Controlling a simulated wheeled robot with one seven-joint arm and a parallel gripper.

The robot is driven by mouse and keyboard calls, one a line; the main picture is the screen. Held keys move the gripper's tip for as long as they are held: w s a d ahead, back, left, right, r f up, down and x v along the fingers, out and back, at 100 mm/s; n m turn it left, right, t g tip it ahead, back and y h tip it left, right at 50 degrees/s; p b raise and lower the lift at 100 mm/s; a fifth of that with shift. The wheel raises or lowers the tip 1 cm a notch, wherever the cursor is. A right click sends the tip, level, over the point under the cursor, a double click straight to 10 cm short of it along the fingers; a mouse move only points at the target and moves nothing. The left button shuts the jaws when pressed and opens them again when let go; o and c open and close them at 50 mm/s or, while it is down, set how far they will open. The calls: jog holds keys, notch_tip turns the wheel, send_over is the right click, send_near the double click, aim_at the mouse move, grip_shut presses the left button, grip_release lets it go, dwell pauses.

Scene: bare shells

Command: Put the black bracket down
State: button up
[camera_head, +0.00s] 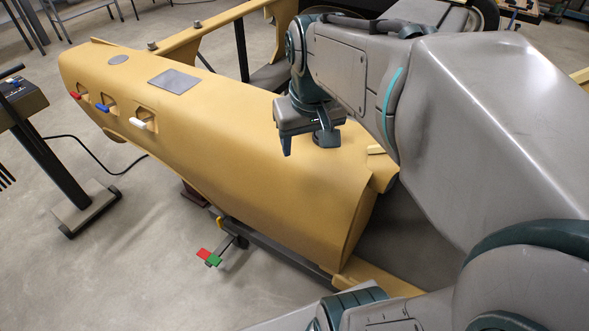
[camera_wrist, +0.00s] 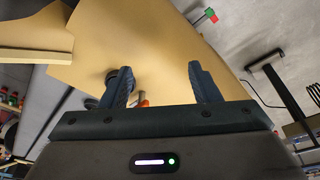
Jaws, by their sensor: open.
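My gripper (camera_head: 306,141) is over the near end of the long yellow shell (camera_head: 255,118). Its two fingers stand apart, and nothing is held between their tips. The wrist view also shows the open gripper (camera_wrist: 160,70), with the yellow shell (camera_wrist: 165,38) beyond it. Dark rounded parts (camera_wrist: 91,102) show beside the left finger in the wrist view, partly hidden by it. I cannot tell whether they belong to the black bracket. I cannot make out the bracket for certain in either view.
A dark square patch (camera_head: 174,81) lies on the shell's upper face. Red, blue and white handles (camera_head: 143,124) sit in its side openings. Red and green tabs (camera_head: 209,257) stick out low beside it.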

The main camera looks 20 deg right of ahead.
jog(key=s+a+f, duration=0.3)
jog(key=s+f, duration=0.2)
jog(key=s, duration=0.2)
jog(key=shift+f+t, duration=0.3)
jog(key=shift+t, duration=0.1)
